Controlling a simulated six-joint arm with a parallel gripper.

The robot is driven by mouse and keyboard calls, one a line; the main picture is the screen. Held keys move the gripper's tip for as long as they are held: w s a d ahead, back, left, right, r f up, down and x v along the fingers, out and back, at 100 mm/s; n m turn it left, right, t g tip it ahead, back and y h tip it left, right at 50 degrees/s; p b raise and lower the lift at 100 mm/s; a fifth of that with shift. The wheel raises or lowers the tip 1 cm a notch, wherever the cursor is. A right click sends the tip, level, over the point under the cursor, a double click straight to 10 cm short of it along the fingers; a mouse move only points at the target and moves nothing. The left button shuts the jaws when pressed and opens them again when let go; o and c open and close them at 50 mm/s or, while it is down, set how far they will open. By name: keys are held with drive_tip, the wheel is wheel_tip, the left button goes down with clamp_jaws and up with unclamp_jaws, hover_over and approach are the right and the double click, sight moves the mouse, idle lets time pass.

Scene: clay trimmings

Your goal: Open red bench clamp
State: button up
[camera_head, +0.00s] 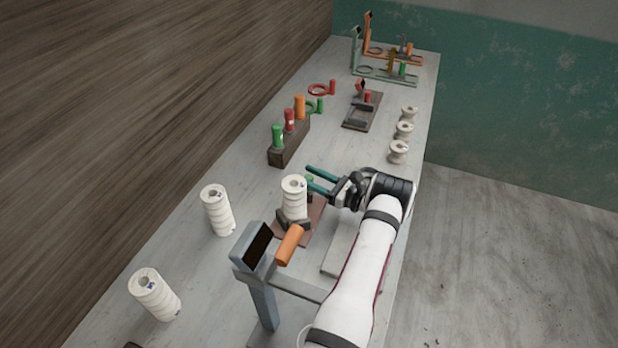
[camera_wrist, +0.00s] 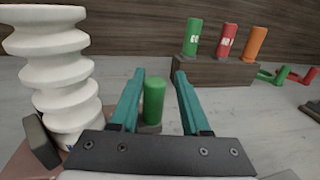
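A clamp with a reddish-brown base (camera_head: 314,209) stands on the bench, its dark jaws around the foot of a ribbed white column (camera_head: 294,190). The column also shows at the left of the wrist view (camera_wrist: 52,70). A green upright handle (camera_wrist: 153,101) stands beside the column, apparently on this clamp; its link to the base is hidden. My gripper (camera_head: 309,177) is open and empty, low over the bench. In the wrist view its teal fingers lie on either side of the green handle, with gaps visible. Another clamp (camera_head: 362,110), dark-based with a red handle (camera_head: 367,97), stands farther back.
A wooden block (camera_head: 289,146) holds green, red and orange cylinders beyond my gripper. Ribbed white columns (camera_head: 217,210) stand at left and small spools (camera_head: 398,152) at right. A grey stand with an orange handle (camera_head: 289,244) is close in front. Bench is clear between column and block.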

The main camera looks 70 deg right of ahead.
idle(0.3)
drive_tip(key=v, duration=1.5)
drive_tip(key=shift+s, duration=0.35)
